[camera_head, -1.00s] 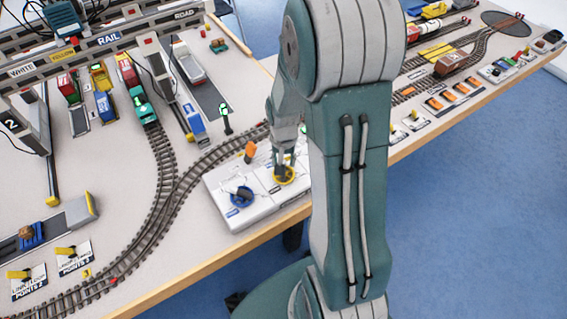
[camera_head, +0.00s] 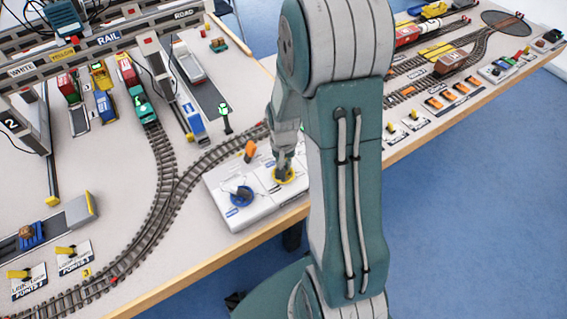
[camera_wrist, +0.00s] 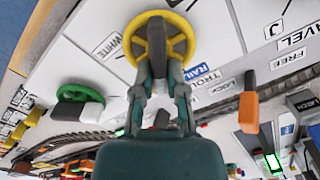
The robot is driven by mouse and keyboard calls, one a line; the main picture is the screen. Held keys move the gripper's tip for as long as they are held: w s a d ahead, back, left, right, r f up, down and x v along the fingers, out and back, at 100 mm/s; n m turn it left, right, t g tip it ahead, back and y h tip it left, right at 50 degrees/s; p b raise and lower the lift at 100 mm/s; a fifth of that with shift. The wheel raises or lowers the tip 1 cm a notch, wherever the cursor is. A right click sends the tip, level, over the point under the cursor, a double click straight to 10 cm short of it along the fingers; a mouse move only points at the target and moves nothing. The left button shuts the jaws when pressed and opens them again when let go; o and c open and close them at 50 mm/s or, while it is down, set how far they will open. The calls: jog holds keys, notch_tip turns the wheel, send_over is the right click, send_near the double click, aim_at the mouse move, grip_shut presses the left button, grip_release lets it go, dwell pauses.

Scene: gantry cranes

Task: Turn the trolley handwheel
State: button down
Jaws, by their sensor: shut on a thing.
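The yellow handwheel (camera_head: 284,176) sits on the white control panel (camera_head: 248,214) near the table's front edge. It is also at the top of the wrist view (camera_wrist: 178,41), with its spokes partly hidden by the fingers. A label beginning "TROL" lies beside it there. My gripper (camera_wrist: 160,65) is shut on the yellow handwheel, with its fingers at the lower part of the wheel. In the head view, my gripper (camera_head: 284,160) reaches down onto the wheel, and its fingertips are too small to make out.
A blue handwheel (camera_head: 240,196) stands left of the yellow one, and an orange lever (camera_head: 249,152) behind. The wrist view shows a green handwheel (camera_wrist: 80,96) and an orange lever (camera_wrist: 248,108). Railway track (camera_head: 190,180) curves past the panel.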

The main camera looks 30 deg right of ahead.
jog(key=n, duration=0.6)
jog(key=shift+w+a+n, duration=0.1)
jog(key=shift+a+n, duration=0.2)
jog(key=shift+a, duration=0.1)
jog(key=n, duration=0.3)
jog(key=shift+a, duration=0.2)
jog(key=shift+s+a+n, duration=0.1)
jog(key=shift+n, duration=0.9)
jog(key=shift+s+a+n, duration=0.1)
jog(key=shift+n, duration=0.9)
jog(key=c, duration=0.7)
grip_release()
jog(key=shift+w, duration=0.1)
